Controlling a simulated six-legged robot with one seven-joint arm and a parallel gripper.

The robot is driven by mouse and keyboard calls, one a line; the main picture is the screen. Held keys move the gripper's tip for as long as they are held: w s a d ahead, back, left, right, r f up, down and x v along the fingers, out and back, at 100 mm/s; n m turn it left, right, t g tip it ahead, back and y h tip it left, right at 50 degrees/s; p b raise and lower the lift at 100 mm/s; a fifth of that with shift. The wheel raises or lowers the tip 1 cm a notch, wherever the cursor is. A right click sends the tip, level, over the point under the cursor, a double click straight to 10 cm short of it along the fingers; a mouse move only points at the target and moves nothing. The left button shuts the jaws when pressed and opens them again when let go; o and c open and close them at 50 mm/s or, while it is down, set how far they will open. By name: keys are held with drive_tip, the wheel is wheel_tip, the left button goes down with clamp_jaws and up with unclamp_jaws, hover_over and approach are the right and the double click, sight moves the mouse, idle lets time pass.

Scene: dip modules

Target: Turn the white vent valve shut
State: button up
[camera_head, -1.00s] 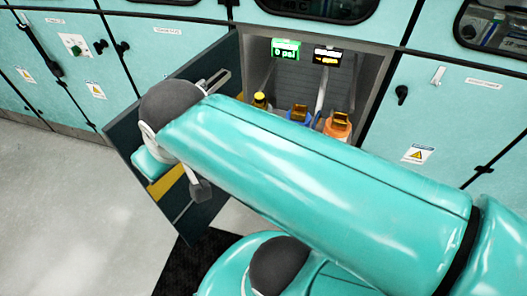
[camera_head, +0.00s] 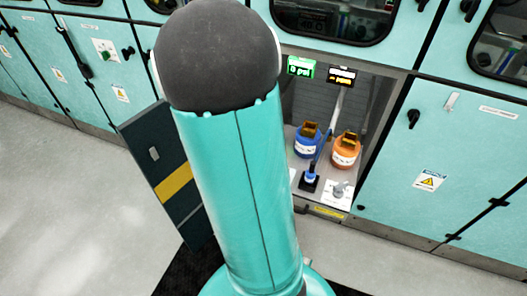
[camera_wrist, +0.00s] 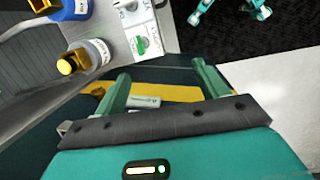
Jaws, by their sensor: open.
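In the head view a white valve with a pale grey knob (camera_head: 340,190) sits on a white plate at the front right of the open cabinet bay. In the wrist view a white plate (camera_wrist: 150,28) carries a green knob (camera_wrist: 141,43), with another pale valve partly cut off at the top edge; I cannot tell if that is the vent valve. My gripper (camera_wrist: 162,88) is open and empty, its fingers spread over the dark door panel with a yellow stripe. It is apart from the valves. In the head view my arm hides it.
A blue bottle (camera_head: 307,143) and an orange bottle (camera_head: 345,151) stand in the bay behind a blue-handled lever (camera_head: 311,178). A green display (camera_head: 300,67) reads 0 psi. The open dark door (camera_head: 160,160) juts out at left. A yellow-capped bottle (camera_wrist: 92,53) is near my gripper.

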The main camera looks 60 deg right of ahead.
drive_tip(key=s+d+f+g, duration=0.3)
drive_tip(key=s+d+f, duration=0.3)
drive_tip(key=d+f, duration=0.3)
drive_tip(key=shift+n+t+y, duration=0.3)
drive_tip(key=shift+y, duration=0.1)
drive_tip(key=x, duration=0.8)
drive_tip(key=d+x, duration=0.1)
drive_tip(key=x, duration=0.3)
drive_tip(key=shift+s+f, duration=0.15)
drive_tip(key=shift+s, duration=0.3)
drive_tip(key=c, duration=1)
